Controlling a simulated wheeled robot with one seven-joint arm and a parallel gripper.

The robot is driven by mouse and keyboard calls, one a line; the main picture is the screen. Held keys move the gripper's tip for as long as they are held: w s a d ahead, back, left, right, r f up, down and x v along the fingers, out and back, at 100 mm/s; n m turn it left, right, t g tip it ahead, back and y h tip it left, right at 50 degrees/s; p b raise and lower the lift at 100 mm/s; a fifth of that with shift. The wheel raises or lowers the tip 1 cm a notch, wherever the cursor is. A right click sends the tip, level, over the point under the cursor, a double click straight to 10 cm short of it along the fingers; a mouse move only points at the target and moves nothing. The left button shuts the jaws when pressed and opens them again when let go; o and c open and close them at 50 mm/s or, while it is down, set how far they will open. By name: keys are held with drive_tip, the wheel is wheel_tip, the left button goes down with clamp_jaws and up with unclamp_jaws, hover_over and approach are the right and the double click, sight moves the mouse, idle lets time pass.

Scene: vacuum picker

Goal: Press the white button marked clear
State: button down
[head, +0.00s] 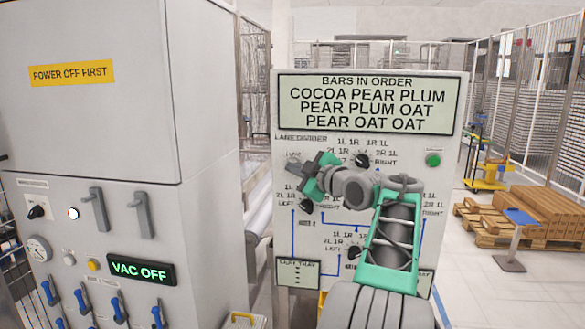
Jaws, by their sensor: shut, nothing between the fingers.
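I cannot make out the word clear on any button. On the left cabinet (95,140), a lit round white light or button (73,213) sits beside a dark knob, and a small pale round button (69,260) sits lower, left of a yellow one (93,265). Their labels are too small to read. My gripper (294,169) is shut and empty. It points left in front of the left edge of the divider panel (285,230), covering part of its print. I cannot tell whether it touches the panel.
The panel carries a text display (368,104), a green button (433,159) and several dark knobs; my arm hides part of it. The cabinet has a VAC OFF display (141,270), grey handles and blue levers. A pallet of boxes (530,215) stands right.

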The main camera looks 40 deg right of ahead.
drive_tip(key=shift+s+a+b, duration=0.4)
drive_tip(key=shift+a+b, duration=0.15)
drive_tip(key=shift+b, duration=0.05)
drive_tip(key=shift+f, duration=0.1)
drive_tip(key=s+a+b, duration=0.1)
drive_tip(key=a+b, duration=0.1)
drive_tip(key=s+a+b, duration=0.2)
drive_tip(key=shift+b, duration=0.3)
idle(0.4)
